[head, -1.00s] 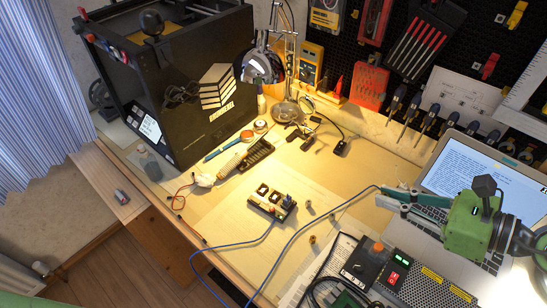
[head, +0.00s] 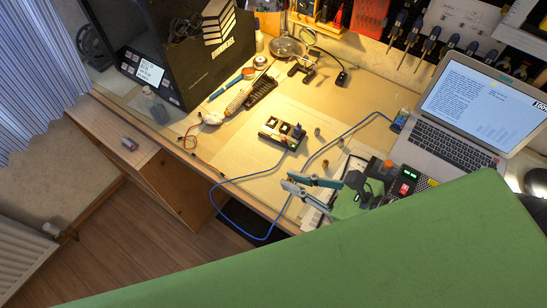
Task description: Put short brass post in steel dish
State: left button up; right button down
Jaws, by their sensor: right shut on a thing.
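My right gripper (head: 287,180) is over the desk's front part, left of the power unit, its teal fingers close together and pointing left. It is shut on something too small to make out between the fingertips. Small posts stand on the desk right of the circuit board: one at the back (head: 317,132), one further right (head: 340,143), and a browner, brass-looking one (head: 325,163) nearer the gripper. Which is the short one I cannot tell. I cannot make out a steel dish for certain. My left gripper is not in view.
The circuit board (head: 282,133) lies mid-desk, with a blue cable (head: 245,177) looping past the front edge. The laptop (head: 455,105) and power unit (head: 407,179) stand right. A round metal lamp base (head: 285,48) is at the back. Bare desk lies around the board.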

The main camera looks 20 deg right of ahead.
jog(key=w+d+f+b, duration=0.1)
jog(key=w+f+b, duration=0.1)
jog(key=w, duration=0.1)
send_over(287, 165)
jog(key=f, duration=0.6)
jog(key=shift+s+f+p, duration=0.3)
jog(key=shift+s+p, duration=0.05)
jog(key=shift+p, duration=0.05)
jog(key=shift+w+f, duration=0.15)
jog(key=shift+f, duration=0.05)
jog(key=f, duration=0.3)
jog(key=shift+w+f, duration=0.1)
jog(key=shift+w, duration=0.1)
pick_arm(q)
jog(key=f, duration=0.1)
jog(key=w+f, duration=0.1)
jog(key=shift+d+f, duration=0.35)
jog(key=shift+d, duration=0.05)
pick_arm(e)
jog(key=shift+f, duration=0.15)
pick_arm(q)
jog(key=shift+b, duration=0.3)
pick_arm(e)
jog(key=shift+f, duration=0.2)
jog(key=c, duration=2.1)
grip_release()
jog(key=shift+r, duration=0.1)
